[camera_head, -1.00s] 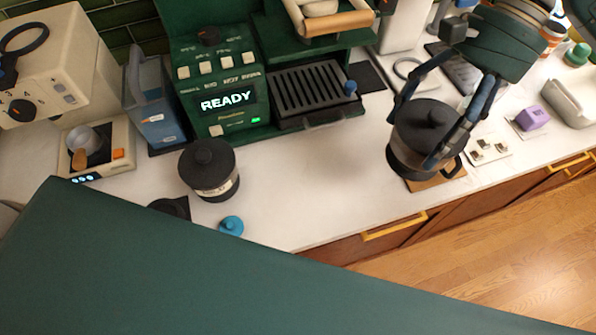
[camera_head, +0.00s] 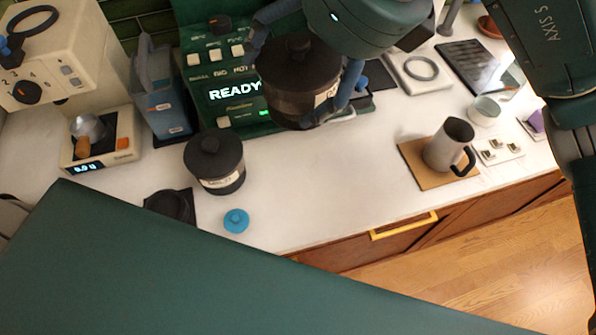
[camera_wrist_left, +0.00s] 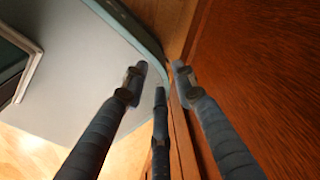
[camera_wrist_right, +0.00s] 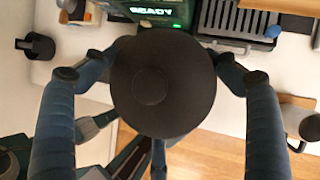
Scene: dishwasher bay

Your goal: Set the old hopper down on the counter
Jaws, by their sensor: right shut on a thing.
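The held hopper (camera_head: 297,75), a dark see-through canister with a black lid and a pale label, is in my right gripper (camera_head: 305,82). It is upright in front of the green machine and looks raised above the counter (camera_head: 310,190). In the right wrist view its round black lid (camera_wrist_right: 160,85) fills the middle, with the fingers (camera_wrist_right: 158,80) on both sides; its base is hidden. A similar labelled hopper (camera_head: 215,165) stands on the counter to the left. My left gripper (camera_wrist_left: 160,72) shows only in its wrist view, open and empty beside a wooden surface.
The green machine (camera_head: 225,90) stands behind the held hopper. A steel pitcher (camera_head: 447,147) is on a brown mat at right. A blue knobbed piece (camera_head: 236,220) and a black holder (camera_head: 172,207) lie at front left. The counter between hopper and pitcher is clear.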

